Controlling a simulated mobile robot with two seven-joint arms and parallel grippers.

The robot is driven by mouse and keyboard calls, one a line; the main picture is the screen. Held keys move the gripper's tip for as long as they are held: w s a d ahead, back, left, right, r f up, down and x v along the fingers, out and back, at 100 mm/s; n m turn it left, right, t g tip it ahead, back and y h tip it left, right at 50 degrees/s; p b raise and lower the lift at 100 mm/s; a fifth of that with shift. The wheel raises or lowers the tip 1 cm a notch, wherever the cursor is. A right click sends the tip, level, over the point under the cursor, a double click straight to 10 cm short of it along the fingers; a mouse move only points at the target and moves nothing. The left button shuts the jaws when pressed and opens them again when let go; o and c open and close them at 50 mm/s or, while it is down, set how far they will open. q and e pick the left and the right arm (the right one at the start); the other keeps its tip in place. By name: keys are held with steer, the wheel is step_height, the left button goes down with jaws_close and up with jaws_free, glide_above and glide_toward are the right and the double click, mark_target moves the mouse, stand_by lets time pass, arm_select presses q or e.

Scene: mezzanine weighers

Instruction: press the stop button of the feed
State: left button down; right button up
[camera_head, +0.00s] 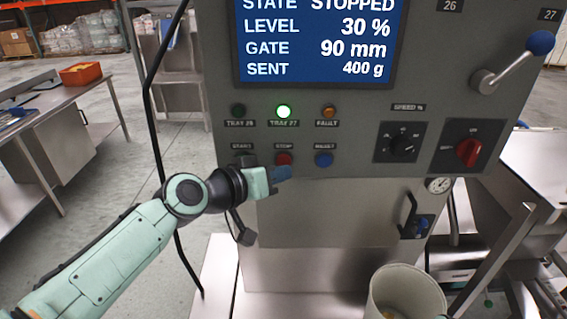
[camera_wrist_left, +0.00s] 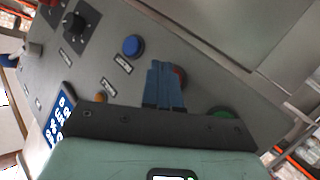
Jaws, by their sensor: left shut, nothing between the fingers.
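The red stop button (camera_head: 284,158) sits on the grey panel under its STOP label, between the START position and the blue reset button (camera_head: 323,159). My left gripper (camera_head: 284,173) is shut and empty, its blue fingertips just below the stop button in the head view. In the left wrist view the shut fingers (camera_wrist_left: 162,72) cover part of the red stop button (camera_wrist_left: 181,75). I cannot tell whether they touch it. The green start button (camera_wrist_left: 222,112) shows beside them; the gripper hides it in the head view. The display (camera_head: 316,40) reads STOPPED, level 30 %, gate 90 mm, sent 400 g.
The TRAY 27 lamp (camera_head: 284,111) glows green. A speed dial (camera_head: 402,143) and red rotary switch (camera_head: 468,151) are at right. A blue-knobbed lever (camera_head: 512,62) juts out above them. A pale bin (camera_head: 405,285) stands below. A black cable (camera_head: 152,120) runs down the left.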

arm_select(q)
steer(key=shift+s+b, duration=0.3)
steer(key=shift+s, duration=2.25)
steer(key=shift+w+f, duration=0.1)
